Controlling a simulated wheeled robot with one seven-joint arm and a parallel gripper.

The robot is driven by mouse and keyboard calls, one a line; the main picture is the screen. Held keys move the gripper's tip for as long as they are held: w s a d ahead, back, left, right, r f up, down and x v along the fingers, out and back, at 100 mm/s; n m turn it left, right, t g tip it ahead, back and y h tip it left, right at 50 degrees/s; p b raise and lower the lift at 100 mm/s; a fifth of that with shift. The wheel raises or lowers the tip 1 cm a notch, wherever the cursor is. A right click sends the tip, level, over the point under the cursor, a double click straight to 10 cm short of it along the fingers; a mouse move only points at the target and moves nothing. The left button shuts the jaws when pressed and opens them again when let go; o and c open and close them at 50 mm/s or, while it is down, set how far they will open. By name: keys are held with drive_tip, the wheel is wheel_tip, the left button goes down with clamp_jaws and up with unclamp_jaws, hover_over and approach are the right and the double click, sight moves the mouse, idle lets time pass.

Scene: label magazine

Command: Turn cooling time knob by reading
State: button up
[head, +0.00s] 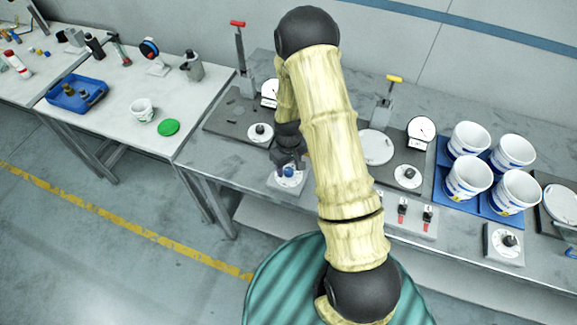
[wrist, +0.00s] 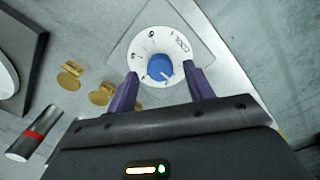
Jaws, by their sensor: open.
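A blue knob (wrist: 160,68) sits at the centre of a round white dial (wrist: 145,45) with small marks and lettering that seems to read "COOL". A light pointer line on the knob points to the lower right in the wrist view. The blue knob also shows in the head view (head: 288,171), near the front edge of the grey bench. My gripper (wrist: 161,76) is open, with one dark purple finger on each side of the knob. A gap shows between knob and fingers; I cannot tell their height over the dial. In the head view my gripper (head: 288,160) is just above the knob.
Brass-coloured pieces (wrist: 69,75) and a red-banded dark cylinder (wrist: 35,132) lie left of the dial. White cups (head: 467,177) stand on a blue tray at right. Other black-knobbed dials (head: 408,172) and gauges (head: 421,130) stand on the bench.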

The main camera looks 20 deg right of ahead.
drive_tip(key=shift+f, duration=0.85)
drive_tip(key=shift+c, duration=0.2)
drive_tip(key=c, duration=0.9)
drive_tip(key=shift+c, duration=0.2)
drive_tip(key=shift+m, duration=0.4)
drive_tip(key=shift+m+b, duration=1.5)
drive_tip(key=shift+m, duration=1)
